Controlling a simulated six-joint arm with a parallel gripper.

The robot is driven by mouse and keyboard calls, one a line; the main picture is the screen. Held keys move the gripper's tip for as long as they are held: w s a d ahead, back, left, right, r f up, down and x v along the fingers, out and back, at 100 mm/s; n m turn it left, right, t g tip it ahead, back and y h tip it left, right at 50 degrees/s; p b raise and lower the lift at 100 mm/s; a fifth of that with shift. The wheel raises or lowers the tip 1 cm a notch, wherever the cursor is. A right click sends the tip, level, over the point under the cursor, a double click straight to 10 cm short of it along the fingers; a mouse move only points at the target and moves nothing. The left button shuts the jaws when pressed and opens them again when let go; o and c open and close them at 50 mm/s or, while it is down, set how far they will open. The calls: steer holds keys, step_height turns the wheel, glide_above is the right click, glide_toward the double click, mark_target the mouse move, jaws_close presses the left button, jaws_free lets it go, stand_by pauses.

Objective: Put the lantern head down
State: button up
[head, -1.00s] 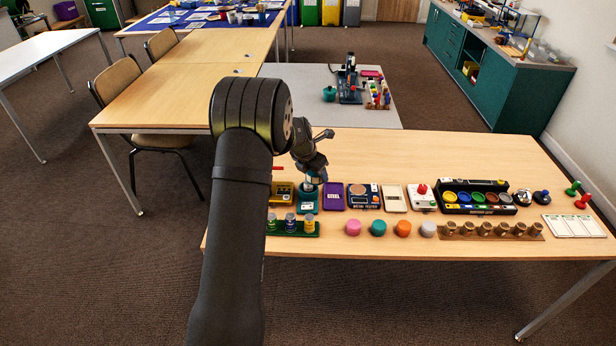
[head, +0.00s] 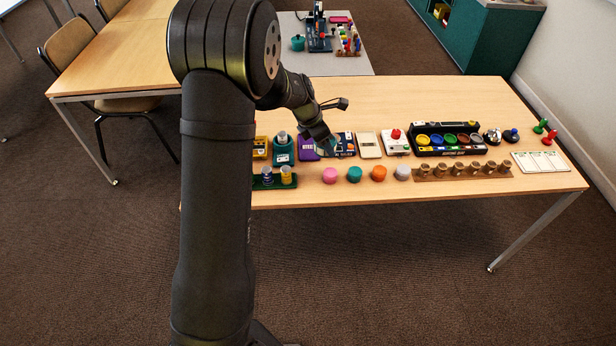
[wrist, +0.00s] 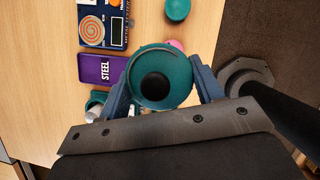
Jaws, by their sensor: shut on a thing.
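My gripper (head: 323,143) is shut on the lantern head, above the front part of the table. In the wrist view, the lantern head (wrist: 180,68) is a round teal piece with a dark round centre, held between the two blue-grey fingers of my gripper (wrist: 163,90). In the head view it is mostly hidden by my gripper. A teal stand (head: 283,157) with a silver top stands on the table to the left of my gripper. I cannot tell the exact height of the lantern head above the table.
A purple STEEL case (wrist: 103,67) and a blue spiral-marked device (wrist: 104,24) lie near my gripper. Pink (head: 330,175), teal (head: 354,174), orange (head: 378,173) and grey pucks line the front. Bare wood shows behind the row on the table (head: 420,98).

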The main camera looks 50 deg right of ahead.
steer(key=s+a+f+m+g+y, duration=0.2)
steer(key=s+a+m, duration=0.1)
steer(key=s+m, duration=0.45)
glide_above(311, 180)
steer(key=w, duration=0.1)
steer(key=f, duration=0.7)
steer(key=shift+w+a, duration=0.1)
steer(key=shift+a, duration=0.25)
steer(key=shift+f, duration=1.9)
steer(key=shift+f, duration=0.15)
steer(key=o, duration=1)
